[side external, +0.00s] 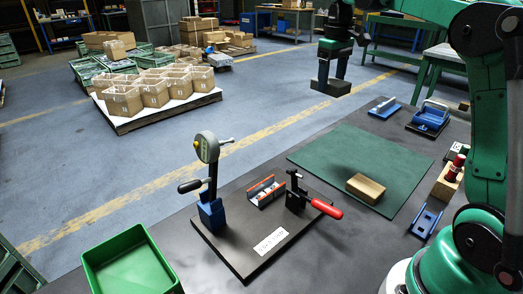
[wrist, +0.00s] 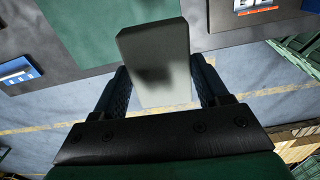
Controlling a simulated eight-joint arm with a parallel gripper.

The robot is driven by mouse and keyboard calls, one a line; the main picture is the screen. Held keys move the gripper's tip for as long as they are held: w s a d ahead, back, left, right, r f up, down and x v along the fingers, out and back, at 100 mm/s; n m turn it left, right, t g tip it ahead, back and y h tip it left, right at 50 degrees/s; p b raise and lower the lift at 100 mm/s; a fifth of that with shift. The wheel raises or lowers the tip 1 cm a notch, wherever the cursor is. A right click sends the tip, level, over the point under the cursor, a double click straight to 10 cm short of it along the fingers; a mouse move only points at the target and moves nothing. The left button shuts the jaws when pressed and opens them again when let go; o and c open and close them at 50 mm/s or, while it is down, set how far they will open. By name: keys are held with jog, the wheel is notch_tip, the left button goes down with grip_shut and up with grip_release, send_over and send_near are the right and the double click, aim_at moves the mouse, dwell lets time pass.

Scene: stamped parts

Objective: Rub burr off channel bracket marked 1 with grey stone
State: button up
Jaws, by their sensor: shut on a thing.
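My gripper (side external: 331,72) is shut on the grey stone (side external: 330,88), a flat rectangular block held in the air beyond the bench's far edge. In the wrist view the stone (wrist: 160,65) is pinched between the two dark fingers (wrist: 158,90), with a darker patch on its face. A channel bracket (side external: 266,191) with an orange-red strip sits in a dark fixture plate (side external: 240,250), apart from my gripper. I cannot read a mark on it. A blue part with white on it (wrist: 18,70) shows at the wrist view's left edge.
On the plate stand a dial gauge (side external: 207,147) and a red-handled clamp (side external: 326,208). A wooden block (side external: 366,188) lies on the green mat (side external: 330,148). Blue parts (side external: 384,108) (side external: 427,221) lie around the mat. A green bin (side external: 130,262) is at the front left.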

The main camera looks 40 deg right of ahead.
jog(key=o, duration=0.8)
jog(key=c, duration=0.4)
jog(key=shift+n, duration=0.3)
jog(key=shift+w+a+f, duration=0.2)
jog(key=shift+a+f, duration=2.45)
jog(key=shift+a, duration=0.15)
jog(key=shift+w+a+f, duration=0.25)
jog(key=shift+a+f, duration=2.35)
jog(key=shift+a, duration=0.2)
jog(key=shift+w+a+f, duration=0.2)
jog(key=shift+a+f, duration=2.45)
jog(key=shift+a, duration=0.15)
jog(key=shift+f, duration=0.3)
